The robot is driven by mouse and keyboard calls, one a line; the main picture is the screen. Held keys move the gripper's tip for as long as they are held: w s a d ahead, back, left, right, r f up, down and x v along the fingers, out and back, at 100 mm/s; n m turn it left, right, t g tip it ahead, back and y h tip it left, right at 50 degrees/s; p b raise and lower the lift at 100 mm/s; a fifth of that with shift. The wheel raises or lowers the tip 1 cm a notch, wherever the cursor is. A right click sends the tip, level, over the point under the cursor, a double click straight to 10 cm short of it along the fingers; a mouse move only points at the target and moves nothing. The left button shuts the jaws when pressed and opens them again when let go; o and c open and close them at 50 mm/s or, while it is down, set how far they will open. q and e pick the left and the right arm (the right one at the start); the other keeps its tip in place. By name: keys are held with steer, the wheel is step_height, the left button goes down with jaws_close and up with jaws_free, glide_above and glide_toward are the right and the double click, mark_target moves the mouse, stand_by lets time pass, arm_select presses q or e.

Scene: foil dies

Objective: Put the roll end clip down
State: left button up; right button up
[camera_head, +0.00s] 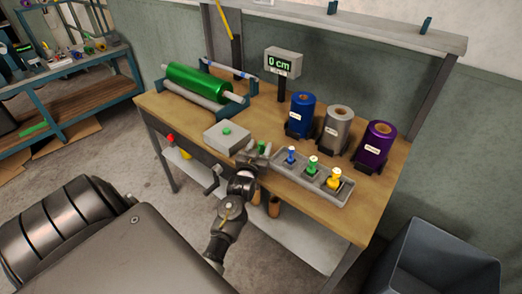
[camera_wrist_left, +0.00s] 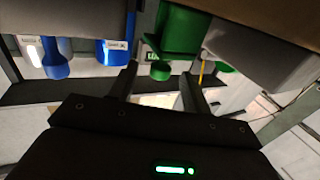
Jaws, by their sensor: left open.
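A small green piece (camera_head: 262,146), which looks like the roll end clip, is at the table's front edge between the grey box and the die tray. My left gripper (camera_head: 255,152) is right beside it and partly covers it in the head view. In the left wrist view a green block (camera_wrist_left: 183,30) with a rounded green end lies just beyond my fingertips. Whether a finger touches the green piece I cannot tell. My right gripper is not in view.
A grey tray (camera_head: 287,180) holds blue, green and yellow-topped dies. A grey box (camera_head: 227,137) with a green button stands left of my gripper. Behind are a green roll (camera_head: 199,82) on a stand, a "0 cm" display (camera_head: 283,62), and blue, silver and purple rolls (camera_head: 376,146).

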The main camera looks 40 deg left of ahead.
arm_select(q)
jaws_close()
stand_by(0.3)
